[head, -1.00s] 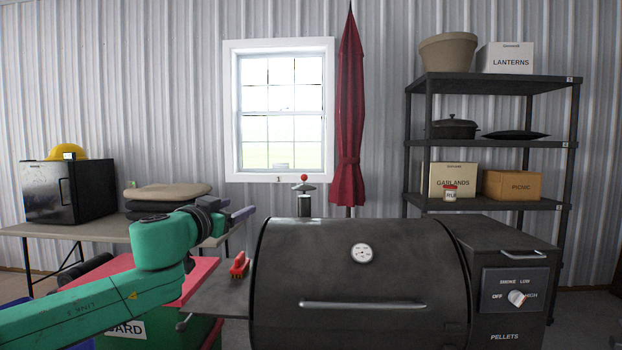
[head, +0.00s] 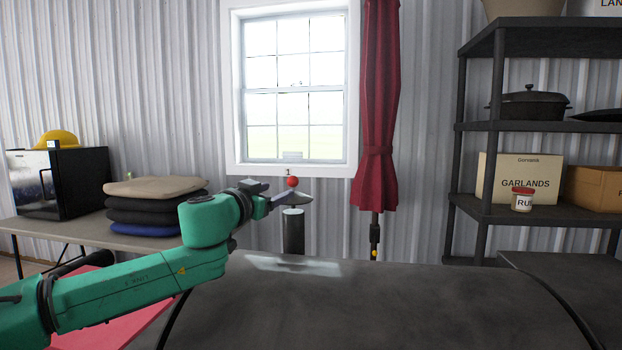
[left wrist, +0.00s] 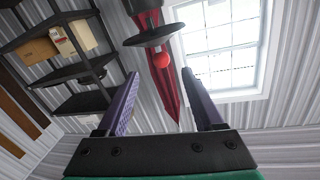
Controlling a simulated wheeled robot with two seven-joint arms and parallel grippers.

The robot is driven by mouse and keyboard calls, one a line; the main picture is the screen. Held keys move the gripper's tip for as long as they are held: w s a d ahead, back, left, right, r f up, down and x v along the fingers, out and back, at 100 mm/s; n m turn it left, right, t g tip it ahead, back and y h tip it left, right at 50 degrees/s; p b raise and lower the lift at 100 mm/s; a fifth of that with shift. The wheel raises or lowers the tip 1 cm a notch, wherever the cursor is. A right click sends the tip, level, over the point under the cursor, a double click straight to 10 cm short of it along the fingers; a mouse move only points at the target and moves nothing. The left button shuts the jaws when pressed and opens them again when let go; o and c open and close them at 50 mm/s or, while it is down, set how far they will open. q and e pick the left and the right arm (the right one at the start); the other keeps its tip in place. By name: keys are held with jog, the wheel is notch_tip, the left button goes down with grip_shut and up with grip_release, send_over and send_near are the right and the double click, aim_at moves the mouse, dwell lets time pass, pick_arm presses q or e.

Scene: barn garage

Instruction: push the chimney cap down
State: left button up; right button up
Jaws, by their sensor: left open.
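The chimney cap (head: 303,199) is a dark disc with a red ball knob (head: 293,181) on top. It sits raised, with a small gap above the dark chimney pipe (head: 293,234) behind the black grill (head: 380,305). My left gripper (head: 275,193) is open and empty at the left of the cap, overlapping its left edge in the head view; contact cannot be told. In the left wrist view the cap (left wrist: 153,35) and knob (left wrist: 161,61) appear beyond the two open fingers (left wrist: 161,95), roughly between them. My right gripper is not in view.
A table (head: 80,235) with folded cushions (head: 150,205) and a black box-shaped appliance stands at left. A dark shelf (head: 540,126) is at right. The space above the grill lid is clear.

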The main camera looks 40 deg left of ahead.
aim_at(296, 178)
pick_arm(q)
jog(key=w+p, duration=0.1)
jog(key=w+r+p, duration=0.1)
jog(key=p, duration=0.1)
jog(key=w+a+p, duration=0.1)
jog(key=shift+w+r, duration=0.3)
jog(key=shift+r, duration=0.1)
jog(key=p+x, duration=0.1)
jog(key=x, duration=0.2)
jog(key=p+x, duration=0.4)
jog(key=x, duration=0.1)
jog(key=shift+w+a+f, duration=0.15)
jog(key=shift+w+f, duration=0.2)
jog(key=shift+w, duration=0.25)
jog(key=shift+w+a+f, duration=0.1)
jog(key=shift+w+f, duration=0.1)
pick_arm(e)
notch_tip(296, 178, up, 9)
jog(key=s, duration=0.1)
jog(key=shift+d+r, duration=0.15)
pick_arm(q)
jog(key=shift+s, duration=0.1)
jog(key=c, duration=0.3)
grip_shut()
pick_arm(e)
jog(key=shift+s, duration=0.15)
